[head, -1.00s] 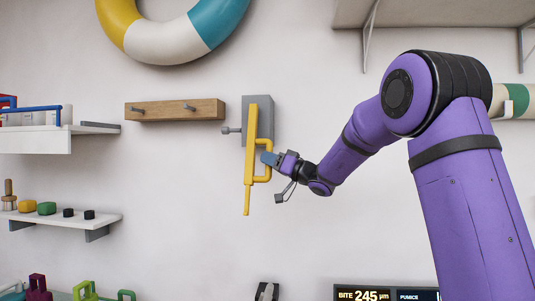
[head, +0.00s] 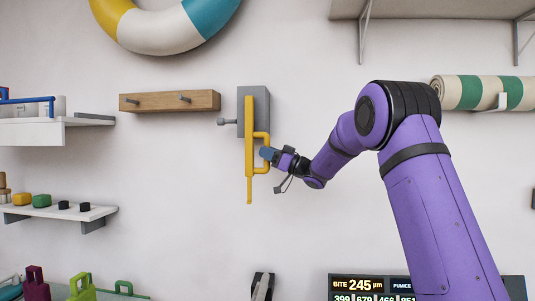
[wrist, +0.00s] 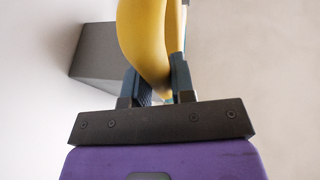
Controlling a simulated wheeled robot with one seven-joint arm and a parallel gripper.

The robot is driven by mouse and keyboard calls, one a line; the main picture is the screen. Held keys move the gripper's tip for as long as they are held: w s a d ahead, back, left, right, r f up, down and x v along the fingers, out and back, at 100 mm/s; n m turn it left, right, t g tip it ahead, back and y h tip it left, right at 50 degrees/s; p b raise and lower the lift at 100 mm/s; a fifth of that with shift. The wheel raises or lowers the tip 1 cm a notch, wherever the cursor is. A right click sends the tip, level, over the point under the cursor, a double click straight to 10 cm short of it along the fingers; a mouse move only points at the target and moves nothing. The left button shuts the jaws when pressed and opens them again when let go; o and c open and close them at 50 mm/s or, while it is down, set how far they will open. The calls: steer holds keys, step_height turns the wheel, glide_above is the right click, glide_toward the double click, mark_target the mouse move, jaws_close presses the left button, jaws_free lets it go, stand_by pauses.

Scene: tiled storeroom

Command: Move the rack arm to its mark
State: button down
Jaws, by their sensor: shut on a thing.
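The rack arm is a yellow bar (head: 249,150) with a looped handle on its right side. It hangs almost straight down in front of a grey wall block (head: 260,98). A small grey knob (head: 224,122) sticks out at the block's left. My gripper (head: 265,153) is shut on the lower part of the handle. In the wrist view the yellow handle (wrist: 150,40) passes between the two fingers of my gripper (wrist: 156,80), with the grey block (wrist: 95,55) behind at left. I cannot make out a distinct mark for the arm.
A wooden peg board (head: 170,102) is on the wall to the left. Shelves (head: 30,134) hold small items at far left. A ring buoy (head: 165,32) hangs above, and a striped roll (head: 480,93) lies at right. A display (head: 375,285) stands below.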

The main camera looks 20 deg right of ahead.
steer(key=shift+d, duration=0.1)
steer(key=c, duration=1)
jaws_free()
steer(key=shift+w, duration=0.1)
steer(key=shift+o, duration=0.2)
steer(key=v, duration=1)
steer(key=shift+s+d+f, duration=0.15)
steer(key=shift+s+d, duration=0.1)
